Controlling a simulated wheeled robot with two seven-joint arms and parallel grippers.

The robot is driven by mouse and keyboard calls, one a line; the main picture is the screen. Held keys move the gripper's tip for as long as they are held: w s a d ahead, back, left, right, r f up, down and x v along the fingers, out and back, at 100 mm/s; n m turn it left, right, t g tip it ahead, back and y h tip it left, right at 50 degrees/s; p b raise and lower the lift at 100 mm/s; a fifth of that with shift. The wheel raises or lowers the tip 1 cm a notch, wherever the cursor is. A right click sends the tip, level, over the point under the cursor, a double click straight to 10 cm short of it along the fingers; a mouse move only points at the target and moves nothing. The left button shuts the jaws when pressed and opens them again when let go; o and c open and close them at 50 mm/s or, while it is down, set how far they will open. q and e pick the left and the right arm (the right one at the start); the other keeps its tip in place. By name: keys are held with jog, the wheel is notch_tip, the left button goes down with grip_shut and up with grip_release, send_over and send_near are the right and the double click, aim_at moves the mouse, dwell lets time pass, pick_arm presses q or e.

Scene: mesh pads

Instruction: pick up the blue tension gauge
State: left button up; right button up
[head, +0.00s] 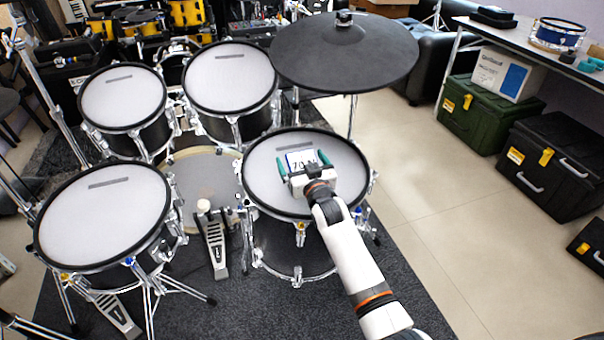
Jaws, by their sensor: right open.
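The blue tension gauge (299,158) lies on the mesh pad of the right-hand drum (264,190). Its upper part shows a blue edge and a pale face with dark digits; its lower part is hidden behind my right gripper. My right gripper (302,163) is over this pad, with one green finger to the left of the gauge and one to the right. The fingers are apart, and I cannot tell whether either touches the gauge. My left gripper is not in view.
A dark cymbal pad (345,58) overhangs behind the drum. Other mesh drums stand at the front left (105,222), back left (122,98) and back middle (230,76). A kick pedal (214,240) is left of the drum. Pale floor to the right is clear up to the cases (560,165).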

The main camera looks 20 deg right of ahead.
jog(key=c, duration=1.3)
jog(key=shift+r, duration=0.15)
jog(key=shift+c, duration=0.7)
